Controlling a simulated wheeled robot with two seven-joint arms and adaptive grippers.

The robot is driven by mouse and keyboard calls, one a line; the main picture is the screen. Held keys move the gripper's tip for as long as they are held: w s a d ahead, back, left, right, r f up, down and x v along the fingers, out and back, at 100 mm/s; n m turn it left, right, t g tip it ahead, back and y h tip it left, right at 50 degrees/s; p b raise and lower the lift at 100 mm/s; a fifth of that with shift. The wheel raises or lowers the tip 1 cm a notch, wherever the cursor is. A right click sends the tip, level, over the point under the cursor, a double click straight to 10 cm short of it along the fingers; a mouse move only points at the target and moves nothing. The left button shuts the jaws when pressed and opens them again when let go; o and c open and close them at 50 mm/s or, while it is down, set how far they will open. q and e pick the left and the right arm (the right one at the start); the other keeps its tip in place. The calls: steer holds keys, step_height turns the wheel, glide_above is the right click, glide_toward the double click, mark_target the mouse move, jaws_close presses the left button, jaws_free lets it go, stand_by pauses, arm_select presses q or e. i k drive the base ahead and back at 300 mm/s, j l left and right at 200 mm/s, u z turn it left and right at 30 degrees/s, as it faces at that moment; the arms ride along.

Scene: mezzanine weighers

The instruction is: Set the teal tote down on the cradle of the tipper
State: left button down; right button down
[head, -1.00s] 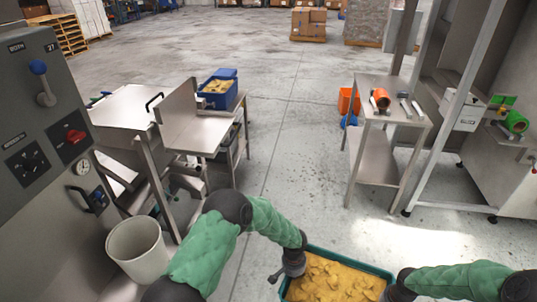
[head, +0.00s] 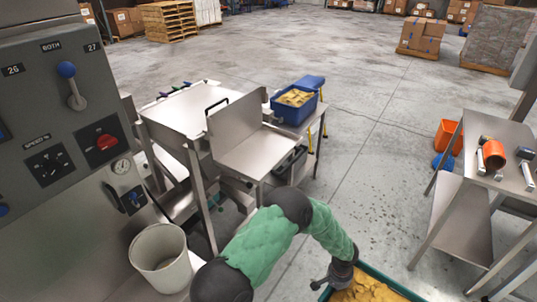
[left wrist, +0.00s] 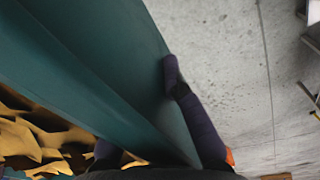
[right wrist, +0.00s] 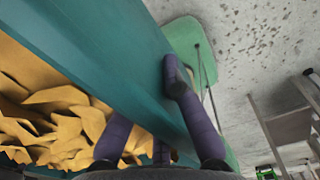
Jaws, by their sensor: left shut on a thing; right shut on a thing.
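The teal tote (head: 395,280), full of yellow-orange chunks, shows only its far part at the bottom edge of the head view. My left gripper (head: 333,283) is shut on its rim; in the left wrist view the fingers straddle the teal wall (left wrist: 95,55). My right gripper (right wrist: 145,110) is shut on another stretch of the tote wall (right wrist: 110,60) in the right wrist view; it is outside the head view. A steel stand with a flat plate and upright back (head: 243,150), seemingly the tipper's cradle, stands ahead and left of the tote, apart from it.
A grey control cabinet (head: 85,75) and a pale bin (head: 160,257) are at the left. A blue tote of yellow chunks (head: 294,107) stands behind the steel stand. A steel table (head: 495,135) with tools is at right. Open floor (head: 375,180) lies between.

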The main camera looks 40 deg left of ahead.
mark_target(260, 151)
steer(key=i+j+z, duration=0.25)
steer(key=i, duration=0.75)
steer(key=i+l+u, duration=0.25)
steer(key=i, duration=0.2)
steer(key=i+l+u, duration=0.25)
steer(key=i, duration=0.15)
steer(key=i+l+u, duration=0.1)
steer(key=u, duration=0.35)
steer(key=i+l+u, duration=0.1)
steer(key=u, duration=0.3)
steer(key=i+l+u, duration=0.15)
steer(key=u, duration=0.3)
steer(key=l+u, duration=0.2)
steer(key=u, duration=0.2)
steer(key=i+l+u, duration=0.1)
steer(key=u, duration=0.35)
steer(key=l+u, duration=0.85)
steer(key=k+j, duration=0.05)
steer(key=j, duration=0.05)
